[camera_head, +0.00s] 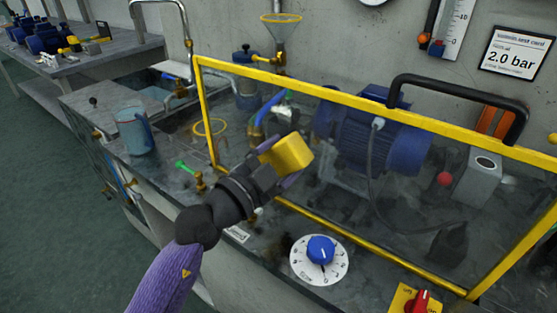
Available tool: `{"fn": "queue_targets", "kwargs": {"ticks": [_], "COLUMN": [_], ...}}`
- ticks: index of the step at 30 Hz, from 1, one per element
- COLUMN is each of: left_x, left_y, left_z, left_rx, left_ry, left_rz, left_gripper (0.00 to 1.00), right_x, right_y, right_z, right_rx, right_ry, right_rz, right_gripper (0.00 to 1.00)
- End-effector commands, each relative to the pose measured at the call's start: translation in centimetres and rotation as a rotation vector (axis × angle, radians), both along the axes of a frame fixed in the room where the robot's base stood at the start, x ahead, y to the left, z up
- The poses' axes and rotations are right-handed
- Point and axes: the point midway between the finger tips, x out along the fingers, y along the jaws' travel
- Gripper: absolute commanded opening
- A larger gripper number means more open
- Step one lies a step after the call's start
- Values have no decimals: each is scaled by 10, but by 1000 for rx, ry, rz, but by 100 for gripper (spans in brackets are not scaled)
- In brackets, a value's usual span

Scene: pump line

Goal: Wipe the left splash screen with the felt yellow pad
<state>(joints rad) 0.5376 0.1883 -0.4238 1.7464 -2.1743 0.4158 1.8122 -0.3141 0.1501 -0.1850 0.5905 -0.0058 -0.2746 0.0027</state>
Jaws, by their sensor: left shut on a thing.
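The yellow pad (287,154) is a small block in the jaws of my left gripper (280,166), which is shut on it. The arm reaches in from the bottom, and the pad is in front of the left part of a clear splash screen with a yellow frame (330,93). I cannot tell whether the pad touches the screen. A black handle (455,87) stands at the screen's top edge. Dark smudges show low in the screen area, but I cannot tell if they are on the pane. My right gripper is not in view.
A blue pump motor (375,140) stands behind the screen. A dial with a blue knob (320,250) and a red switch (418,302) sit in front of it. A blue-grey jug (134,132) stands at the left by the sink. Green floor lies open at left.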

Motion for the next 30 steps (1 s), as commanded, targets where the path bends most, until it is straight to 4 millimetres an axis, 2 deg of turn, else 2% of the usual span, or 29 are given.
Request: {"fn": "queue_targets", "kwargs": {"ticks": [8,15,23,30], "left_x": [3,-14,-23,-37], "left_y": [-3,-23,-36,-59], "left_z": [1,7,2,4], "left_rx": [-1,-4,-1,-2], "left_ry": [0,2,1,0], "left_rz": [-1,-2,-2,0], "left_gripper": [33,33,33,33], "right_x": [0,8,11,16], "right_y": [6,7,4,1], "right_z": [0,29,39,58], "right_rx": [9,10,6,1], "right_ry": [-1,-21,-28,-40], "right_rz": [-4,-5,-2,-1], "right_gripper": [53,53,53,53]}}
